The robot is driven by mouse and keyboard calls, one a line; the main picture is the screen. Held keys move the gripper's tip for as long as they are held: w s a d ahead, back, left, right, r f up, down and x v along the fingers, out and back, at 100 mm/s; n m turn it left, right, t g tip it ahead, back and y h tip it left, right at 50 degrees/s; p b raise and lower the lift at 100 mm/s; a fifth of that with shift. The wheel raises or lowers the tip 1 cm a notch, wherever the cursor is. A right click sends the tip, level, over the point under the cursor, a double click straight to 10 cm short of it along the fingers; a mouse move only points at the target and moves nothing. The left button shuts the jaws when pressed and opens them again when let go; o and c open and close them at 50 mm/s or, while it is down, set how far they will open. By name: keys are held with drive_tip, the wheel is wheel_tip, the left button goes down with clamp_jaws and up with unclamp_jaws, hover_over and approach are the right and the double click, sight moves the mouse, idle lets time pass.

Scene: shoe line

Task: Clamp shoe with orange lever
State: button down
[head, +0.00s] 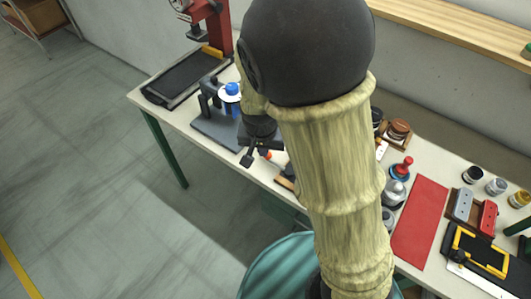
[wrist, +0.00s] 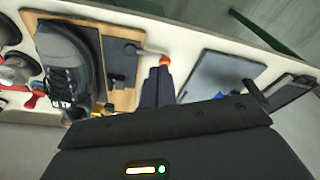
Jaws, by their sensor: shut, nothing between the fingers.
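A dark clamp block (wrist: 120,62) stands beside the shoe on the board. A pale lever arm (wrist: 148,54) runs from it to an orange tip (wrist: 165,60), which also shows in the head view (head: 268,155). My gripper (wrist: 158,76) is shut and empty, its fingertips right by the orange tip; contact cannot be told. In the head view my gripper (head: 256,157) is small, and my arm hides the shoe.
A grey plate fixture (wrist: 217,76) lies beside the board in the wrist view. In the head view, the table (head: 148,98) also bears a black tray (head: 184,78), a red mat (head: 420,217) and several small jars. A teal round seat (head: 275,268) stands in front.

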drive_tip(key=x, duration=1)
drive_tip(key=shift+s+d+f, duration=0.1)
drive_tip(key=w, duration=0.2)
drive_tip(key=shift+w+d+f, duration=0.2)
drive_tip(key=shift+w+f, duration=0.05)
drive_tip(key=shift+f, duration=0.05)
drive_tip(key=shift+w+d+f+p, duration=0.1)
drive_tip(key=shift+w+f+p, duration=0.2)
drive_tip(key=shift+w, duration=0.25)
